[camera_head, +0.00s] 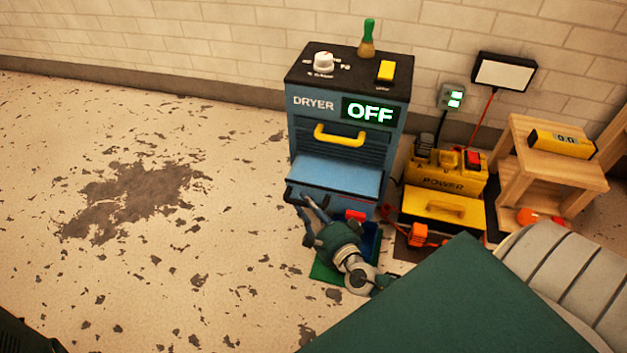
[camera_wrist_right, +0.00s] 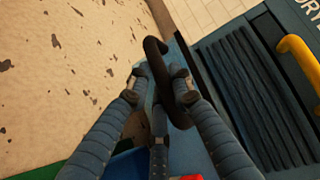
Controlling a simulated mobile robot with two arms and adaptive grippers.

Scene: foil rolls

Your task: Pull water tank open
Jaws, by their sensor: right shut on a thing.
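The blue dryer (camera_head: 345,125) stands against the wall with its display reading OFF. A light blue flat-topped section (camera_head: 338,175) projects from its lower front; I cannot tell whether this is the water tank or how far it is out. A dark curved handle (camera_head: 288,192) is at its lower left; it also shows in the right wrist view (camera_wrist_right: 153,47). My right gripper (camera_head: 309,207) is low in front of the dryer. In the right wrist view its fingers (camera_wrist_right: 160,88) close on the dark handle. My left gripper is not in view.
A yellow handle (camera_head: 340,136) is on the dryer's upper front. A blue container (camera_head: 371,240) with a red item stands on a green mat beside my right arm. A yellow power unit (camera_head: 445,175) and a wooden stand (camera_head: 545,165) are to the right. The floor at left is clear.

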